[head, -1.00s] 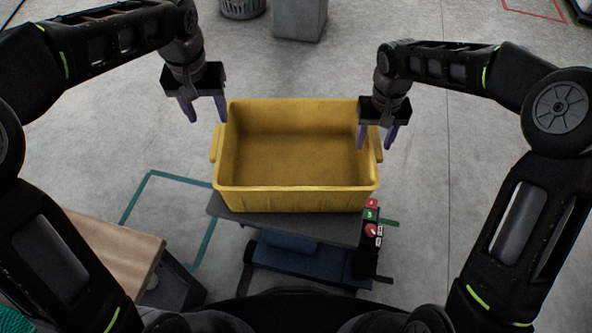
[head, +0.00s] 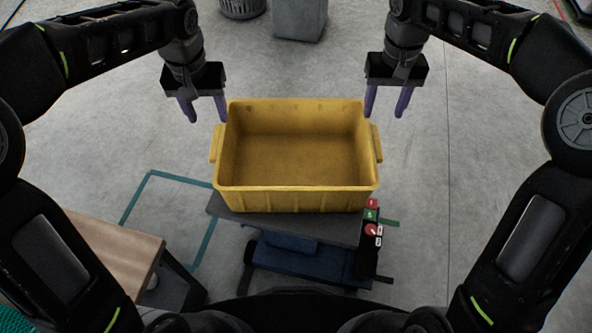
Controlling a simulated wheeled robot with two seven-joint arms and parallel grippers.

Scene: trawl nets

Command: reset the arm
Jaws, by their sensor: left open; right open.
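My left gripper (head: 206,112) hangs at the upper left, its two purple fingers apart and empty, just left of the far left corner of the yellow bin. My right gripper (head: 386,105) hangs at the upper right, its purple fingers also apart and empty, beside the far right corner of the bin. Neither gripper holds anything.
The empty yellow bin (head: 296,199) stands on a dark cart (head: 290,227) with red and green buttons (head: 371,210) at its right. A wooden table (head: 112,252) is at the lower left. A grey bin (head: 300,18) and a basket (head: 242,8) stand at the back.

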